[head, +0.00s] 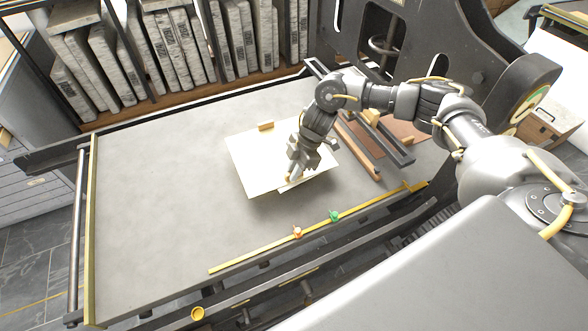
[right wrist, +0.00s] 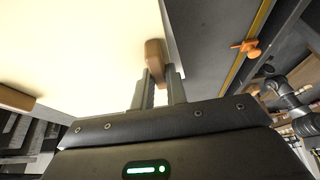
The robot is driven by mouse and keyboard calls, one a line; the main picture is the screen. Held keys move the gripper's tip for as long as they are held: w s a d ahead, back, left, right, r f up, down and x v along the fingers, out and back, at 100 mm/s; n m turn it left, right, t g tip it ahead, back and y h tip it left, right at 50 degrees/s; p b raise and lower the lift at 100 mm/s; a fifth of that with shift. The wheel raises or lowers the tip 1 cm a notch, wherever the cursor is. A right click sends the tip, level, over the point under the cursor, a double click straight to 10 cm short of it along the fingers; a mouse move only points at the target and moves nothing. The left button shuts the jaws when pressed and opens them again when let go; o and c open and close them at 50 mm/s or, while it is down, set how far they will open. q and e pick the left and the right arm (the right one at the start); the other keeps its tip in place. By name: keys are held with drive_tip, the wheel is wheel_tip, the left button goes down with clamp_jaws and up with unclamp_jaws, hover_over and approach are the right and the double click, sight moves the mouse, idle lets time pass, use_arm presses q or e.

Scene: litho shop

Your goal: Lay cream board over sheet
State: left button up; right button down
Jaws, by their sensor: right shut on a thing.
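The cream board (head: 252,160) is a pale rectangle over the middle of the grey press bed, with a wooden block grip on its far edge (head: 266,125) and another on its near edge. A dark shadow lies by its near side, so it seems raised or tilted there. My right gripper (head: 290,177) is shut on the near wooden grip (right wrist: 153,55), which sits between its fingers in the right wrist view. The board (right wrist: 70,50) fills the upper left there. A whiter strip shows along the near edge; I cannot tell whether it is the sheet. My left gripper is not in view.
The grey bed (head: 150,200) is clear to the left. A yellow rule (head: 250,256) with an orange clip (head: 297,232) and a green clip (head: 335,216) runs along the near edge. Wooden and dark bars (head: 358,150) lie right of the board. Stone slabs (head: 165,50) stand behind.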

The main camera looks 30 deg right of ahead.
drive_tip(key=c, duration=1.4)
unclamp_jaws()
drive_tip(key=shift+r, duration=0.2)
drive_tip(key=shift+d+r, duration=0.15)
drive_tip(key=shift+r, duration=0.1)
drive_tip(key=b+v, duration=0.1)
drive_tip(key=v, duration=1)
drive_tip(key=shift+r+b, duration=0.15)
drive_tip(key=shift+b, duration=0.25)
drive_tip(key=shift+d, duration=0.15)
